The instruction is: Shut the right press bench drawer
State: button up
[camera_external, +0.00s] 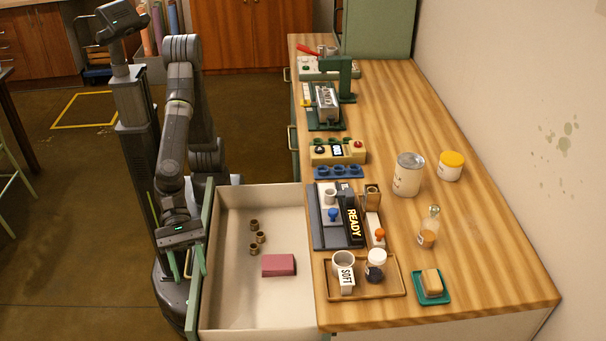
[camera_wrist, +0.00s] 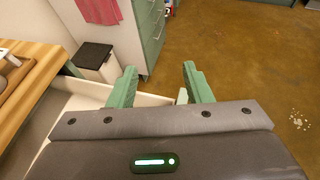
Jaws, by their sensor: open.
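The right press bench drawer (camera_external: 228,275) is pulled far out from the wooden bench (camera_external: 470,275). Its green front faces my arm on the left. Inside lie several small brown cups and a pink block (camera_external: 278,265). My gripper (camera_external: 187,264) is open and empty at the drawer's green front; I cannot tell whether it touches it. In the wrist view my two green fingers (camera_wrist: 160,88) are spread apart, with the pale drawer wall (camera_wrist: 150,99) between and beyond them. The drawer front is mostly hidden there by my gripper body.
On the bench near the drawer stand a wooden tray (camera_external: 395,292) with a SOFT mug, a READY sign (camera_external: 352,222), a large tin (camera_external: 408,175) and a green dish (camera_external: 445,297). A green cabinet (camera_wrist: 150,35) and a dark-lidded bin (camera_wrist: 93,56) stand beyond. Floor at left is open.

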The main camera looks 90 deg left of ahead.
jog(key=shift+s, duration=0.1)
jog(key=c, duration=0.3)
jog(key=s+a+f+n+y, duration=0.1)
jog(key=s+a+f+n, duration=0.1)
jog(key=s+a+f+n+t+y, duration=0.1)
jog(key=s+f, duration=0.1)
jog(key=shift+s+a+f+n, duration=0.15)
jog(key=shift+s+a+n, duration=0.15)
jog(key=shift+a+n, duration=0.1)
grip_shut()
jog(key=s+a+f+n+t+y, duration=0.1)
jog(key=s+a+f+n+y, duration=0.25)
jog(key=a, duration=0.55)
jog(key=s+a+f+n+t+y, duration=0.2)
jog(key=s+a+n+y, duration=0.2)
jog(key=a, duration=0.6)
jog(key=s+a+f+n+t+y, duration=0.1)
jog(key=s+a+f+n+y, duration=0.25)
jog(key=a, duration=0.55)
jog(key=w+r+b+x, duration=0.2)
jog(key=x, duration=0.9)
